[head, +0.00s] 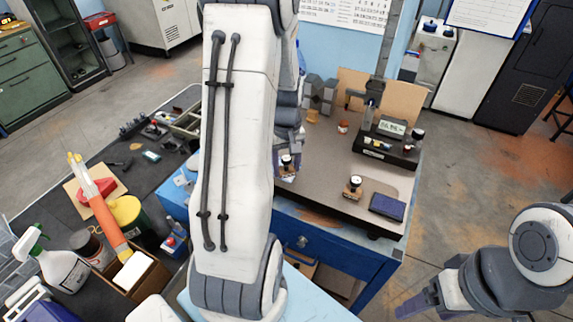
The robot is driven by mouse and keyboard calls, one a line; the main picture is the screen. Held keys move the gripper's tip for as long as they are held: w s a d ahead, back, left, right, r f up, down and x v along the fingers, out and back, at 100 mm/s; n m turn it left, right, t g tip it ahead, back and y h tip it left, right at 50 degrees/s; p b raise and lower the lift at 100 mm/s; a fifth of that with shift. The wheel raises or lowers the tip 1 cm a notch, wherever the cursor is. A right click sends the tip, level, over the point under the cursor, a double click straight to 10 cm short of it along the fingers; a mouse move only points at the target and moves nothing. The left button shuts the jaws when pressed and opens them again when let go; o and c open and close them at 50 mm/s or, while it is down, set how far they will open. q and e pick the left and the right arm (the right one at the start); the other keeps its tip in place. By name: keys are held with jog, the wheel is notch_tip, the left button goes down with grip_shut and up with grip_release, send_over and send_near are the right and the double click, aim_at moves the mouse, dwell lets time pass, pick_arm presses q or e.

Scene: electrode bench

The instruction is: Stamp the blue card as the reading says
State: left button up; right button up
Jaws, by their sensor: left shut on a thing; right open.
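My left gripper (288,174) is mostly behind my own arm, at the left side of the brown-topped bench (325,165). It is shut on a stamp with a dark knob (287,160); I cannot tell whether the stamp touches the bench. A second stamp (353,188) with a dark, white-ringed knob stands upright near the front edge. My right gripper (420,303) is open and empty, low at right.
A small jar (343,126) and grey blocks (320,92) stand at the back of the bench. The left dark worktop holds a spray bottle (60,265), a yellow can (127,214) and a cardboard box (137,272). The bench's middle is clear.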

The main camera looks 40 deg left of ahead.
dwell(0.4)
pick_arm(q)
notch_tip(320, 180, up, 7)
jog(key=p, duration=0.6)
dwell(0.8)
